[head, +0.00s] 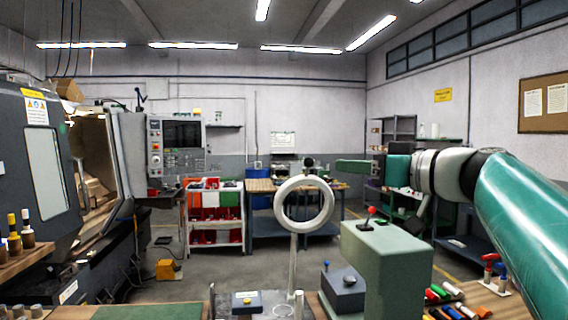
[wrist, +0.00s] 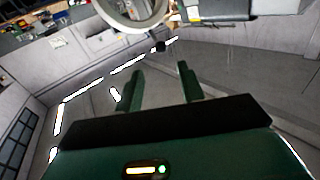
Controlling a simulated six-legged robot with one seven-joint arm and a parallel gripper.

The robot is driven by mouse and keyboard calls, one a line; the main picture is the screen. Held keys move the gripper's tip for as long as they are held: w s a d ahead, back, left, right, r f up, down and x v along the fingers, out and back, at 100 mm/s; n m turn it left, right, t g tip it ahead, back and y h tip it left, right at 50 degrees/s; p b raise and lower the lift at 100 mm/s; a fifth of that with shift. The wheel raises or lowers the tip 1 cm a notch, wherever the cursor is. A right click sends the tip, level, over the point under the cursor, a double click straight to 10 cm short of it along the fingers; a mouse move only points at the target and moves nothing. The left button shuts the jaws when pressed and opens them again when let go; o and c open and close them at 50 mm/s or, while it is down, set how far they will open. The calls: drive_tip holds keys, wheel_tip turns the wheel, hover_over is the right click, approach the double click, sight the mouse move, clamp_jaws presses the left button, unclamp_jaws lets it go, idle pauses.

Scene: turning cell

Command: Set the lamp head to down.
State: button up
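The lamp head is a pale ring (head: 279,205) on a thin upright post (head: 293,262) near the middle of the head view. Its round face is turned broadly towards the head camera, so the ring stands upright. A small dark knob (head: 308,162) is at its top. My gripper (head: 340,168) is to the right of the ring's top, at about knob height, pointing left. In the wrist view the ring (wrist: 128,27) is cut off by the top edge, and the knob (wrist: 160,46) shows beyond my gripper (wrist: 160,68). The two fingers are apart with nothing between them.
A grey-green box (head: 385,260) with a red-tipped lever (head: 368,214) stands right of the post. A smaller dark grey box (head: 343,290) is beside it. Coloured cylinders (head: 445,300) lie on the right bench. A lathe (head: 60,180) is at left.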

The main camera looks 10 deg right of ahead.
sight(313, 162)
drive_tip(key=x, duration=1.1)
drive_tip(key=shift+w+a+f, duration=0.1)
drive_tip(key=shift+w+a, duration=0.05)
drive_tip(key=shift+w, duration=0.1)
drive_tip(key=shift+s, duration=0.1)
drive_tip(key=shift+c, duration=0.5)
clamp_jaws()
